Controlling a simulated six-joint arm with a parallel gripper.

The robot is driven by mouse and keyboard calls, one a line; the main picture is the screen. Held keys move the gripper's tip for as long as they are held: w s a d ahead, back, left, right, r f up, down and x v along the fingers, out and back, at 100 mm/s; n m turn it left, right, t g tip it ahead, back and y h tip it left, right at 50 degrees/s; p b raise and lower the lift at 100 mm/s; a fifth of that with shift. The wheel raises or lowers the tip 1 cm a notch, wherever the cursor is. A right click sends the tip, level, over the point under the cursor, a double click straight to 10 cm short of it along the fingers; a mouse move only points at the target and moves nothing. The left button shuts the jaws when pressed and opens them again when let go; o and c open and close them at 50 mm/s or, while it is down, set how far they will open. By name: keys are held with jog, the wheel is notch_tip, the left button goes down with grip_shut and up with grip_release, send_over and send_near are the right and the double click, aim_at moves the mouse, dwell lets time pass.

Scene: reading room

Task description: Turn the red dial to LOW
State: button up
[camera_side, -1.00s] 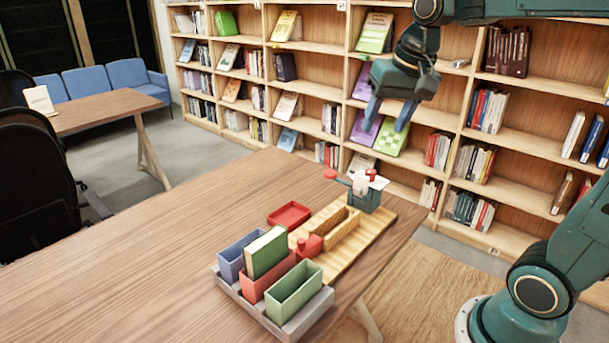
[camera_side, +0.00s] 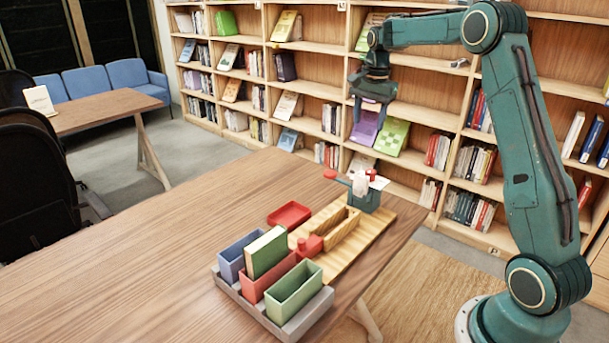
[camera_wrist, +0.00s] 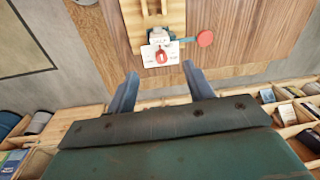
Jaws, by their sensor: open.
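The red dial (camera_wrist: 161,57) sits on a white card with small printed marks, too small to read, in the wrist view. The card is on a teal box (camera_side: 366,200) at the far end of a wooden board, where the dial (camera_side: 371,173) shows small and red on top. A lever with a round red knob (camera_wrist: 205,39) sticks out from the box; the knob also shows in the side view (camera_side: 330,174). My gripper (camera_side: 370,112) is open and empty, pointing down, apart from and above the box. In the wrist view its fingertips (camera_wrist: 160,74) stand either side below the dial.
The wooden board (camera_side: 350,258) carries a wooden holder (camera_side: 337,233) and a red piece (camera_side: 310,245). A red tray (camera_side: 289,215) and a grey base (camera_side: 290,326) with blue, red and green bins stand nearby. Bookshelves stand behind; the table's left side is clear.

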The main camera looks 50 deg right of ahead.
aim_at(371, 171)
jog(key=w+d+f+m, duration=0.1)
jog(key=d+f+m, duration=0.2)
jog(key=d+f, duration=0.3)
jog(key=shift+d+g, duration=0.4)
jog(key=shift+d, duration=0.1)
jog(key=shift+f, duration=0.1)
jog(key=shift+w+f, duration=0.15)
jog(key=shift+f, duration=6.65)
jog(key=c, duration=1)
